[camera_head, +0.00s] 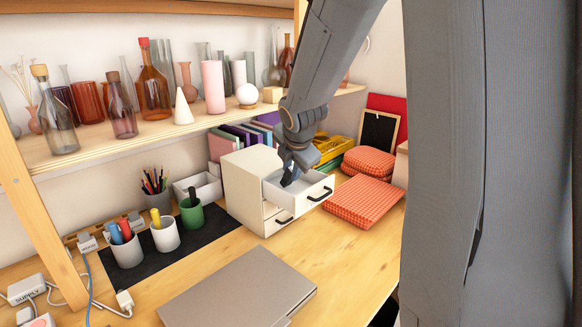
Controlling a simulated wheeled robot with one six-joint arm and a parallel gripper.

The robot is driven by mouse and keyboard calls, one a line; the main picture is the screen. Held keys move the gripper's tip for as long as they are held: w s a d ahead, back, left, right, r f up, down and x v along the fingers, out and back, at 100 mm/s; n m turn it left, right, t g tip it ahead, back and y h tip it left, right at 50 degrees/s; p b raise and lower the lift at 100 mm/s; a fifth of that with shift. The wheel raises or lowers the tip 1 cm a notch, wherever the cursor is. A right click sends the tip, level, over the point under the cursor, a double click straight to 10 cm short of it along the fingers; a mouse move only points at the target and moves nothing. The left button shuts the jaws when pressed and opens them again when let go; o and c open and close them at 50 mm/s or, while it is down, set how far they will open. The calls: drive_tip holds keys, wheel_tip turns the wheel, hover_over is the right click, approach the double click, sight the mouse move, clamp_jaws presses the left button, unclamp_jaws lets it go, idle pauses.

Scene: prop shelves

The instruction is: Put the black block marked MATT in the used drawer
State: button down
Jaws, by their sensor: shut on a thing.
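A small off-white drawer cabinet (245,190) stands on the wooden desk. Its upper drawer (325,181) is pulled out and open at the top. I cannot read a label that tells which one is the used drawer. My gripper (290,176) points down into the upper drawer and is shut on a dark thing. This fits the black block, but it is small and blends with the dark fingers, and no MATT marking is legible.
A shelf (110,145) with bottles and vases runs above the desk. Red checkered cushions (362,201) lie right of the drawers. Cups with pens and markers stand on a black mat (146,264) at left. A closed grey laptop (240,290) lies in front.

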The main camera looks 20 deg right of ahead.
drive_tip(key=shift+f, duration=0.25)
drive_tip(key=c, duration=1.5)
unclamp_jaws()
drive_tip(key=shift+o, duration=0.2)
drive_tip(key=shift+r, duration=0.15)
drive_tip(key=p+v, duration=0.1)
drive_tip(key=v, duration=0.6)
drive_tip(key=shift+s+r, duration=0.25)
